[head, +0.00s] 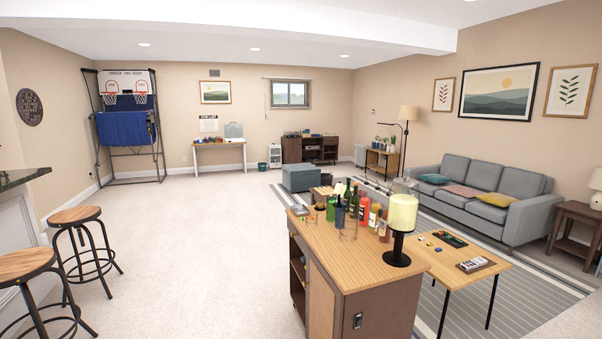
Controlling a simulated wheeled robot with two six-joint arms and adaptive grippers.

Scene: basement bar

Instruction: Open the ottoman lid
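The ottoman (301,178) is a grey-blue, box-shaped seat in the middle distance, at the far left end of the striped rug. Its lid (300,169) appears closed and flat on top. Neither of my grippers shows in the head view.
Two stools (78,216) are at left. A coffee table (462,268) and grey sofa (480,192) are at right. Open carpet (200,230) lies left of the cabinet.

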